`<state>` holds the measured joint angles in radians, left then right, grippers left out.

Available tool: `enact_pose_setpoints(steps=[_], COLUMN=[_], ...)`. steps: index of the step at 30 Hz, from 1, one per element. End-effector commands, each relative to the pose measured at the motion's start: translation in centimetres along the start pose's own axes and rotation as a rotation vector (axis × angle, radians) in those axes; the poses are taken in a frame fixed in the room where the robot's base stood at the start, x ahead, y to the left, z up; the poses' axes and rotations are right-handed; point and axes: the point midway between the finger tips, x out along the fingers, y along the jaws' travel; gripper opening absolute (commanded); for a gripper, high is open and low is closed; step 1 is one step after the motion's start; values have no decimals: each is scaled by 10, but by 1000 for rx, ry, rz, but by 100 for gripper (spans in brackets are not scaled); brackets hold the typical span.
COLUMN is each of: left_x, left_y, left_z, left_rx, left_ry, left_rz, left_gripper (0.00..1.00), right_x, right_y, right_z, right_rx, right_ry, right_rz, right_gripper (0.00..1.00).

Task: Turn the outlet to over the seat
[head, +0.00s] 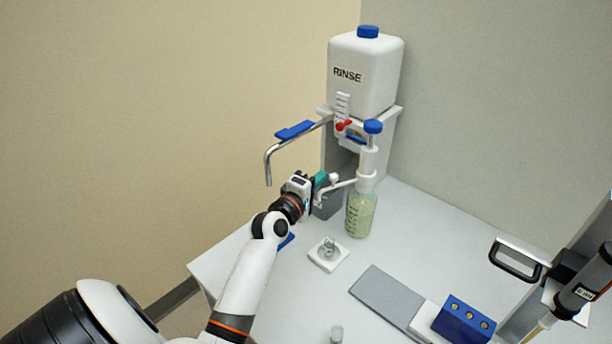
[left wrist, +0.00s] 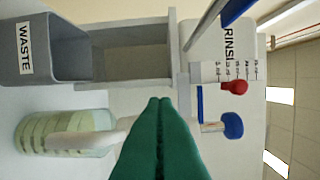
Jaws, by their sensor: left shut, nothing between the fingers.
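A dispenser with a blue knob (head: 373,127) stands on a bottle of pale green liquid (head: 361,214). Its thin white outlet spout (head: 343,184) points left, towards my left gripper (head: 322,182). The green fingers (left wrist: 160,102) are shut and empty; the spout (left wrist: 85,140) shows beside them in the left wrist view, and I cannot tell whether they touch. A white square seat (head: 318,259) with a clear holder lies on the bench in front, below and left of the bottle. A bent metal pipe (head: 268,165) with a blue lever (head: 294,130) reaches left from the RINSE tank. My right gripper is out of view.
The white RINSE tank (head: 363,75) stands on a shelf with a red tap (head: 343,125). A grey WASTE bin (left wrist: 50,45) is behind the gripper. A grey mat (head: 385,297), blue block (head: 463,321) and pipette (head: 585,287) are at the right. The bench's back right is clear.

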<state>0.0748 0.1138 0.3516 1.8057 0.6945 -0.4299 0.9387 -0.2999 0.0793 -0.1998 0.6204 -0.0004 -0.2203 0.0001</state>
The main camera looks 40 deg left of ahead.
Motion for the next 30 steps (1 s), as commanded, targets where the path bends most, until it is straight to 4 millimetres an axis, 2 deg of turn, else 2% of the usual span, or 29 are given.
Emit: enact_pose_setpoints(steps=[12,14,21,25,30], left_x=[0,-3,-18,-20,-20], left_y=[-1,-3,-7,-4,-3], left_z=[-4,-9,-45,-55,-56], left_rx=[-1,-2,-4,-1,0], left_ry=[0,2,3,2,3], left_rz=[1,2,2,1,0], left_gripper=[0,0,0,0,0], right_x=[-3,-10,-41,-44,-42], right_y=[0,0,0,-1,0], right_z=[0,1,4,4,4], right_rx=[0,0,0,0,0], right_ry=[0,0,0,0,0], right_rz=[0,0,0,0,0], right_gripper=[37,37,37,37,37])
